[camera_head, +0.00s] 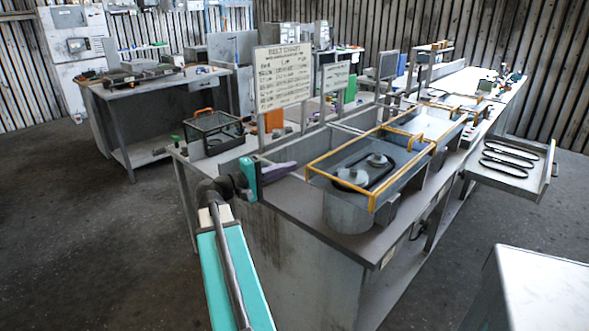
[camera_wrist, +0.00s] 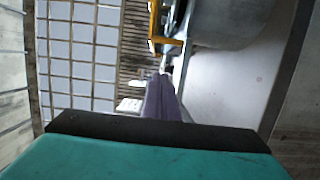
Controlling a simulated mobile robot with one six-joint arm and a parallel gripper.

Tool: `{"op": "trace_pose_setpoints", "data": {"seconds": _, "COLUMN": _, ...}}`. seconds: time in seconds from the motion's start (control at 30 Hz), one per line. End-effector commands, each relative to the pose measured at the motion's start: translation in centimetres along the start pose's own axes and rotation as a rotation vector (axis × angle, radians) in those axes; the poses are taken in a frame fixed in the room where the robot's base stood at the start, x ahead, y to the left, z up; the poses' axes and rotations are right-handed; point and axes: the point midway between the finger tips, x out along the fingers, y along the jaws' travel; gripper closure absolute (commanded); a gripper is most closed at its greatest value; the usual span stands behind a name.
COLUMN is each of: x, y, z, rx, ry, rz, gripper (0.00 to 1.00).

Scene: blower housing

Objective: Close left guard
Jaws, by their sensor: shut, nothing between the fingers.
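The left guard (camera_head: 340,153) is a yellow-orange frame with clear panels over the nearer blower housing (camera_head: 347,212). Two grey pulleys and a dark belt (camera_head: 365,175) show through it. It looks roughly level; I cannot tell whether it sits fully down. My gripper (camera_head: 292,166), with purple fingers, is shut and empty just left of the guard's left corner, above the bench. A gap shows between them in the head view. In the wrist view the shut fingers (camera_wrist: 162,95) point toward part of the yellow frame (camera_wrist: 156,25), beside the grey housing (camera_wrist: 228,22).
A second yellow-framed guard (camera_head: 450,104) stands farther along the bench (camera_head: 330,215). A sign board (camera_head: 284,77) rises behind my gripper. A black-framed box (camera_head: 212,132) stands to its left. A tray with belts (camera_head: 510,165) juts out at right. Open floor lies left.

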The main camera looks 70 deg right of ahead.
Motion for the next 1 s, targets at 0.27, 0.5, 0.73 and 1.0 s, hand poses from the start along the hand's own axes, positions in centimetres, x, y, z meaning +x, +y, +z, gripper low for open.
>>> {"op": "trace_pose_setpoints", "data": {"seconds": 0.27, "x": -4.0, "y": -0.1, "z": -0.1, "rx": 0.001, "ry": 0.005, "rz": 0.0, "gripper": 1.0}}
{"op": "trace_pose_setpoints", "data": {"seconds": 0.5, "x": -6.3, "y": 0.0, "z": -0.2, "rx": 0.0, "ry": 0.005, "rz": 0.001, "gripper": 1.0}}
{"op": "trace_pose_setpoints", "data": {"seconds": 0.73, "x": -6.9, "y": 0.0, "z": -0.2, "rx": 0.0, "ry": 0.004, "rz": 0.0, "gripper": 1.0}}
{"op": "trace_pose_setpoints", "data": {"seconds": 1.0, "x": -7.0, "y": 0.0, "z": -0.2, "rx": 0.0, "ry": 0.005, "rz": 0.0, "gripper": 1.0}}
